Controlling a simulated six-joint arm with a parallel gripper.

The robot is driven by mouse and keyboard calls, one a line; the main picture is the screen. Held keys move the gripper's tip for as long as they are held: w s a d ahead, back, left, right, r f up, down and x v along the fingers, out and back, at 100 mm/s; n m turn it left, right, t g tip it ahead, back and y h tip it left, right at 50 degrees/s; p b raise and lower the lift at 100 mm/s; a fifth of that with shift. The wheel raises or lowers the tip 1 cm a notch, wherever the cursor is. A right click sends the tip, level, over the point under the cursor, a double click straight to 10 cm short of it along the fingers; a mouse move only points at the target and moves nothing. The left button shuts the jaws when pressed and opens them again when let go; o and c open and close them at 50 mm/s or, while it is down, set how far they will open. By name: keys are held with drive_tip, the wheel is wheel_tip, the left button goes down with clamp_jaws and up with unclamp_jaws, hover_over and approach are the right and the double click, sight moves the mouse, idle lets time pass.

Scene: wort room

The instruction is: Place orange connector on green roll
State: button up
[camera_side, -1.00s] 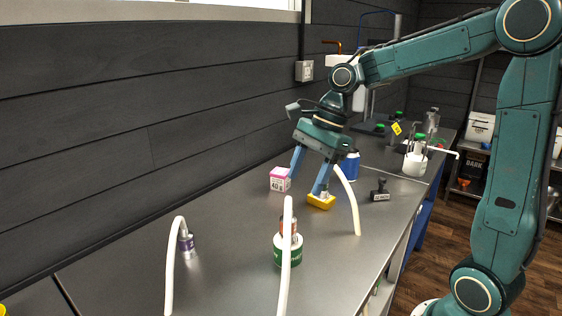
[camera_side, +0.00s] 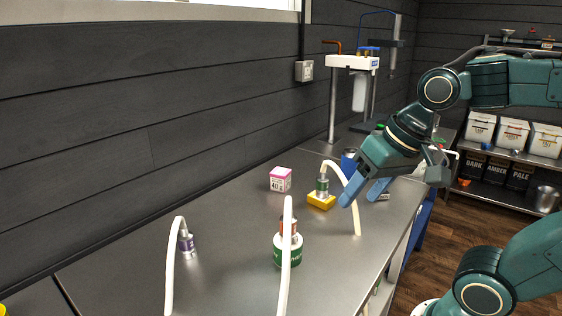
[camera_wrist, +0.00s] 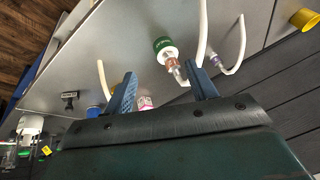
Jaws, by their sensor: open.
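The orange connector (camera_side: 294,229), copper-coloured with a white hose, appears to stand upright on the green roll (camera_side: 278,257), a white-topped roll with a green label. The hose hides part of both in the side view. In the wrist view, the orange connector (camera_wrist: 174,65) adjoins the green roll (camera_wrist: 163,44); I cannot tell exactly how they touch. My gripper (camera_side: 360,195) is open and empty, tilted above the bench to the right of the roll and clear of it. Its two fingers (camera_wrist: 158,70) are spread wide in the wrist view.
A green connector (camera_side: 322,187) with a white hose stands on a yellow block (camera_side: 320,202), left of my gripper. A pink box (camera_side: 281,179) is behind. A purple connector (camera_side: 187,242) with a hose stands at left. A blue can (camera_side: 348,163) is near my gripper.

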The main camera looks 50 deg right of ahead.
drive_tip(key=s+n, duration=0.2)
drive_tip(key=n, duration=0.1)
drive_tip(key=s+f+n, duration=0.1)
drive_tip(key=shift+s+d+t+h, duration=0.3)
drive_tip(key=shift+d+t, duration=0.1)
